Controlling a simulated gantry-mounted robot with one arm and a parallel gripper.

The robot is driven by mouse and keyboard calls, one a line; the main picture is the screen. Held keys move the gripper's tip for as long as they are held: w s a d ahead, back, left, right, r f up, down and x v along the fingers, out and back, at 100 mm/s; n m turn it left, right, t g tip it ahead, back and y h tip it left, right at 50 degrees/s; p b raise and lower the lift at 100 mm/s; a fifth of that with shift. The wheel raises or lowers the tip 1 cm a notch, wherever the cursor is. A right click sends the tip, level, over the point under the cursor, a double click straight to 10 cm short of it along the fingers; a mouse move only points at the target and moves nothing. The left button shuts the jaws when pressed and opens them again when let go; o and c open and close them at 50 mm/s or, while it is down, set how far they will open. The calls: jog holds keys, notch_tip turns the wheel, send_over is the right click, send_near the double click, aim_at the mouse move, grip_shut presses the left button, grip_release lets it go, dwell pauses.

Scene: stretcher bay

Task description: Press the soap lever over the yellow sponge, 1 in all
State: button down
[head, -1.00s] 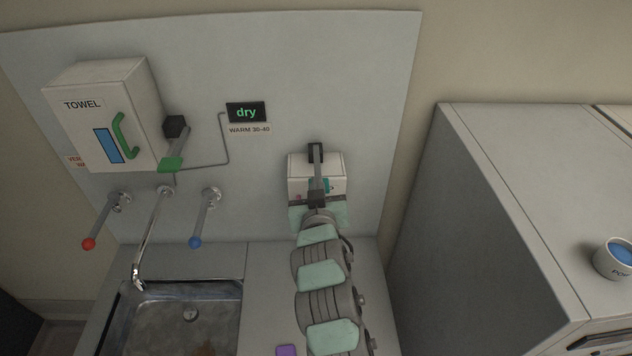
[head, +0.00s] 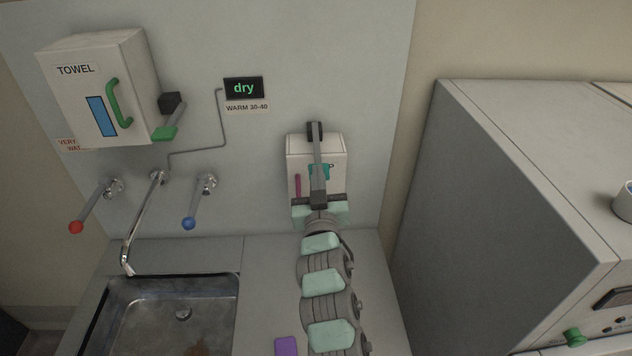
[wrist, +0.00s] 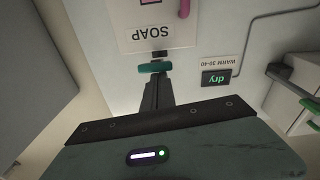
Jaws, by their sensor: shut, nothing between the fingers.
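The white soap dispenser (head: 334,150) hangs on the wall panel right of the sink. In the wrist view it appears upside down, marked SOAP (wrist: 158,32). Its teal lever (wrist: 155,68) shows just past my fingertips in the wrist view, and partly behind my fingers in the head view (head: 326,171). My gripper (head: 315,131) is shut and empty. In the head view its fingers overlap the dispenser, with the tips above its top edge. Whether they touch the lever I cannot tell. No yellow sponge shows; my arm hides part of the counter.
A purple block (head: 287,346) lies on the counter. The metal sink (head: 180,312), red (head: 76,227) and blue (head: 189,223) tap levers and towel dispenser (head: 128,75) are left. A large grey cabinet (head: 480,210) stands right. The display (head: 243,88) reads dry.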

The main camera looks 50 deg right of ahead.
jog(key=s+a+r+p, duration=0.2)
jog(key=s+a+r, duration=0.1)
jog(key=s+a, duration=0.4)
jog(key=shift+s+a, duration=0.2)
jog(key=shift+a, duration=0.55)
dwell(0.7)
